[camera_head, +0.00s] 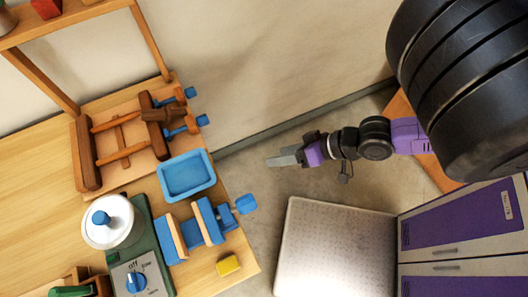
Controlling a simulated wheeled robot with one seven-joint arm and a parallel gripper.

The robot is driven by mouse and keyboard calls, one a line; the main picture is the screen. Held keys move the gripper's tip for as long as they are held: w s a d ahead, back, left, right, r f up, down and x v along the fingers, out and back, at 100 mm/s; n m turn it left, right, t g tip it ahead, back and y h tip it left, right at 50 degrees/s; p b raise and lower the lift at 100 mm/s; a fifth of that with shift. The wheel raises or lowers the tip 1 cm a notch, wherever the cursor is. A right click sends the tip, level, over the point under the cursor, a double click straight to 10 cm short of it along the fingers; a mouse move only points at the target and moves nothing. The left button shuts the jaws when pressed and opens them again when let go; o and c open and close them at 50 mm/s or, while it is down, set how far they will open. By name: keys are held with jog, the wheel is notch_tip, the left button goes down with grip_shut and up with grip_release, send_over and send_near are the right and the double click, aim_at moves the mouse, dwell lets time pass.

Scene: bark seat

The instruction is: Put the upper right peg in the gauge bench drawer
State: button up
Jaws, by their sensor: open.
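My gripper (275,157) is open and empty, over the bare floor to the right of the wooden table (35,150), pointing left. A wooden frame (120,140) with dark brown bars lies on a board on the table. Two blue peg-like ends, an upper one (190,92) and a lower one (203,120), stick out on its right side, apart from my gripper. I cannot tell for sure which part is the named peg. A cabinet with purple fronts (455,222) and grey handles stands at lower right. I cannot tell whether it is the gauge bench or whether a drawer is open.
A blue tray (187,175), a blue vise (190,233) and a yellow block (228,266) lie near the table's right edge. A white pot (108,222) sits on a green dial unit (140,265). A pale speckled panel (335,250) adjoins the cabinet. A wooden shelf (75,22) rises at upper left.

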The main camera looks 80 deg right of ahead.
jog(key=w+a+r+n+t, duration=0.2)
jog(key=a+r+n+t, duration=0.2)
jog(key=a+r, duration=1)
jog(key=r+n, duration=0.1)
jog(key=n, duration=0.2)
jog(key=shift+a+n+t, duration=0.3)
jog(key=shift+n+t, duration=0.1)
jog(key=shift+w, duration=0.1)
jog(key=shift+c, duration=1)
